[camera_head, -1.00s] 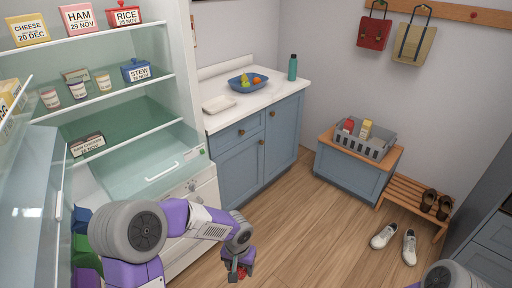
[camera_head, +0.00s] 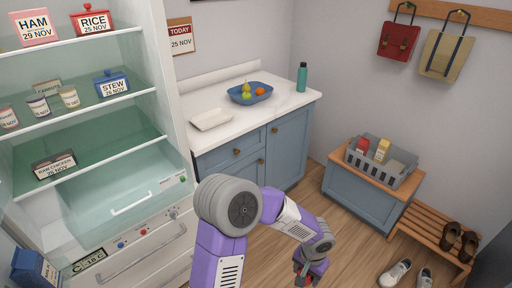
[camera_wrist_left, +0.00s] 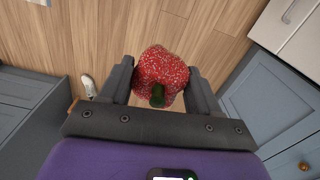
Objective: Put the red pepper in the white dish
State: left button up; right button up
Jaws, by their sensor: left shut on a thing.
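The red pepper (camera_wrist_left: 160,68), speckled and with a dark green stem, is between the two fingers of my left gripper (camera_wrist_left: 160,82) in the left wrist view. My left gripper is shut on it and holds it above the wooden floor. In the head view my left gripper (camera_head: 309,272) is low at the bottom edge, in front of the blue cabinet, and the pepper is mostly hidden there. The white dish (camera_head: 212,120) is shallow and empty, on the left part of the white counter. My right gripper is out of view.
A blue bowl of fruit (camera_head: 250,98) and a green bottle (camera_head: 302,77) stand on the counter (camera_head: 240,125) right of the dish. The open fridge (camera_head: 95,135) is at left. A grey basket (camera_head: 381,172) sits on a chest at right, near a shoe bench (camera_head: 430,232).

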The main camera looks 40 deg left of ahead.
aim_at(212, 121)
jog(key=i, duration=1.65)
jog(key=u, duration=1.4)
jog(key=i, duration=0.9)
jog(key=u, duration=0.8)
